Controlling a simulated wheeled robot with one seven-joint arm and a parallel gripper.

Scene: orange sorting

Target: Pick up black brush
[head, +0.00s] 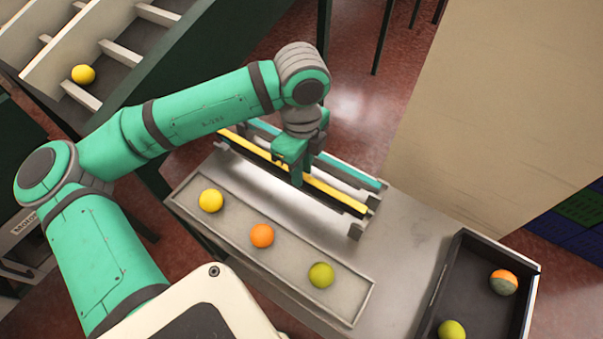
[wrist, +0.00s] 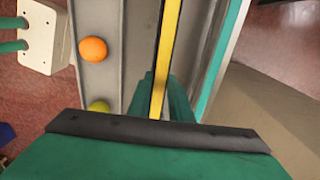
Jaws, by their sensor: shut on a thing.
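The black brush (head: 338,194) is a long bar with a yellow top and a black lower edge. It lies in a metal rack (head: 356,230) on the grey table. In the wrist view the brush (wrist: 167,45) shows as a yellow strip with dark edges, running up from between the fingers. My gripper (head: 297,178) points down at the middle of the brush and is shut on it. In the wrist view the gripper fingers (wrist: 160,98) stand on either side of the strip. The fingertips and the brush's underside are partly hidden.
A teal bar (head: 350,172) lies parallel behind the brush. In front, a shallow tray (head: 292,262) holds a yellow, an orange and a green fruit. A dark bin (head: 470,280) with two fruits stands at the right. A beige panel (head: 490,120) rises behind the table.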

